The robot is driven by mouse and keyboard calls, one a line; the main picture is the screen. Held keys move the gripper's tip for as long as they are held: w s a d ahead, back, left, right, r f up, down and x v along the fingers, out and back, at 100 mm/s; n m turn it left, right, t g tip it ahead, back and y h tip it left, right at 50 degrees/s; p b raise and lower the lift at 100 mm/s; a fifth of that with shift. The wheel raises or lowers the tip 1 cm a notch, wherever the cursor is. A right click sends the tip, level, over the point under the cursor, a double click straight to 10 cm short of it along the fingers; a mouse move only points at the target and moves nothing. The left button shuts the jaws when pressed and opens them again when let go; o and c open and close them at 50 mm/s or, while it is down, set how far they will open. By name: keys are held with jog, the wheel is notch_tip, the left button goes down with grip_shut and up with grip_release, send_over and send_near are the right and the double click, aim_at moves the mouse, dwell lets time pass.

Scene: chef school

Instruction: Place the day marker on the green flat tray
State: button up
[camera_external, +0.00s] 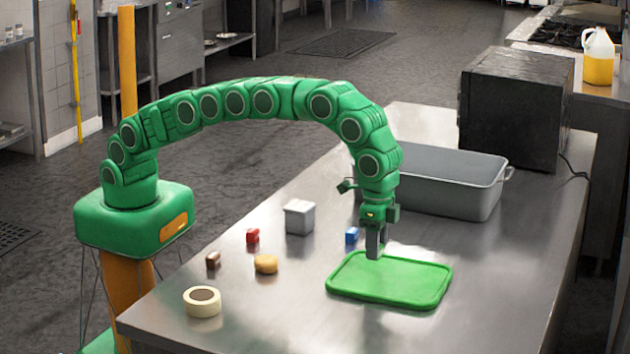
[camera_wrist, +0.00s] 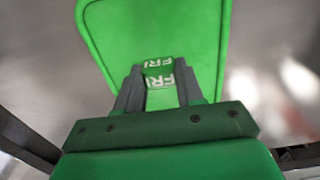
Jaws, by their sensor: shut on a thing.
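The day marker (camera_wrist: 158,70) is a small green block with white "FRI" lettering, seen between the fingers in the wrist view. My gripper (camera_wrist: 160,92) is shut on it. The green flat tray (camera_wrist: 150,25) lies beyond and below the marker in the wrist view. In the external view my gripper (camera_external: 375,251) points down at the back edge of the green tray (camera_external: 390,299), left of its middle. The fingers hide the marker there. I cannot tell whether the marker touches the tray.
A blue block (camera_external: 352,235) lies just left of my gripper. A red block (camera_external: 253,236), brown block (camera_external: 213,259), grey box (camera_external: 299,217), tan lump (camera_external: 266,264) and cream ring (camera_external: 202,302) stand further left. A grey bin (camera_external: 450,187) and black oven (camera_external: 515,108) stand behind.

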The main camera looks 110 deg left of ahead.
jog(key=shift+w+f, duration=0.25)
jog(key=shift+w+f, duration=0.25)
jog(key=shift+f, duration=1.6)
jog(key=shift+f, duration=0.1)
jog(key=o, duration=1)
